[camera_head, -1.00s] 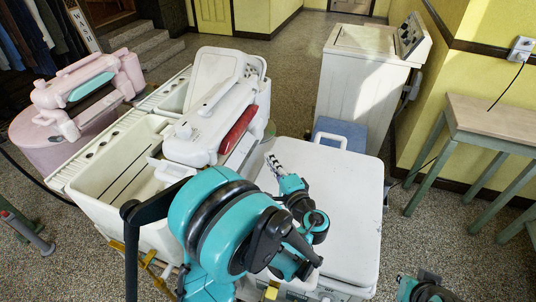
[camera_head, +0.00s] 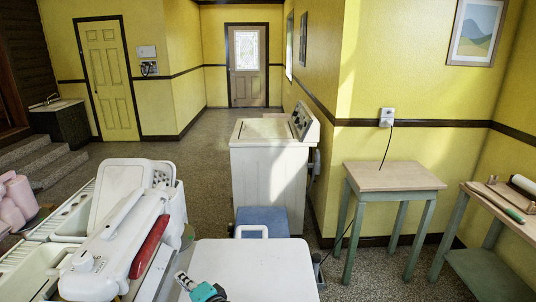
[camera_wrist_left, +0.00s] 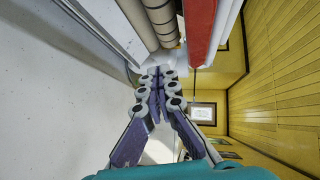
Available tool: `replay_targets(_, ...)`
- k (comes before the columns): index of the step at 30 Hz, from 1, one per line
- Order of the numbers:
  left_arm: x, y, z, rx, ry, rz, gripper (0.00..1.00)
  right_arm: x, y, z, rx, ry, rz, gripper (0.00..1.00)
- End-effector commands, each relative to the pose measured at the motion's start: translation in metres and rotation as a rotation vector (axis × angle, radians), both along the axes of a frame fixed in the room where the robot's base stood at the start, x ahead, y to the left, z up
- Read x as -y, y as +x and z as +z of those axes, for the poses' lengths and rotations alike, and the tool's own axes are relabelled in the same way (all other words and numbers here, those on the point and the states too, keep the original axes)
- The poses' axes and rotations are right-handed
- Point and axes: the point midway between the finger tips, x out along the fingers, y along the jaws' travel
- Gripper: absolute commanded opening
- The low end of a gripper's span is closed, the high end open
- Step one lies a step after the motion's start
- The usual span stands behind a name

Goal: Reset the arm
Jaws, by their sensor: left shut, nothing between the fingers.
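My left gripper (camera_head: 183,278) shows at the bottom edge of the head view, over the left edge of a white flat-topped washer lid (camera_head: 255,270). Beyond the fingertips are pale rollers (camera_wrist_left: 150,22) and a red bar (camera_wrist_left: 198,30). My right gripper is not in view.
A white wringer (camera_head: 120,245) with a red bar stands left of the lid. A blue box (camera_head: 263,219) is behind the lid. A white top-loading washer (camera_head: 268,165) stands further back. A small wood-topped table (camera_head: 392,177) is at the right. Open floor lies at back left.

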Motion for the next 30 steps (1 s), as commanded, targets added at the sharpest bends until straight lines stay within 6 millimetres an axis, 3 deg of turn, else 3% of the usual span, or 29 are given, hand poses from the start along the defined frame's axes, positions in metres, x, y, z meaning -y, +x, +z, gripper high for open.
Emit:
replay_targets(3,-0.012,-0.03,-0.012,-0.049,-0.232,0.026,0.0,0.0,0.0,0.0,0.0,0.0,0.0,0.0)
replay_targets(7,-0.007,-0.066,-0.026,-0.081,-0.499,0.05,0.0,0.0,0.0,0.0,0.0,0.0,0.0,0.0)
replay_targets(16,0.045,-0.148,-0.04,-0.071,-1.084,0.104,0.0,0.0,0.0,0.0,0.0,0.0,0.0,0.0)
replay_targets(22,0.073,-0.172,-0.037,-0.041,-1.3,0.119,0.0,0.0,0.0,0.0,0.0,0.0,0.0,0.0)
replay_targets(30,0.079,-0.176,-0.036,-0.034,-1.343,0.122,0.0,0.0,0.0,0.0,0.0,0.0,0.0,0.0)
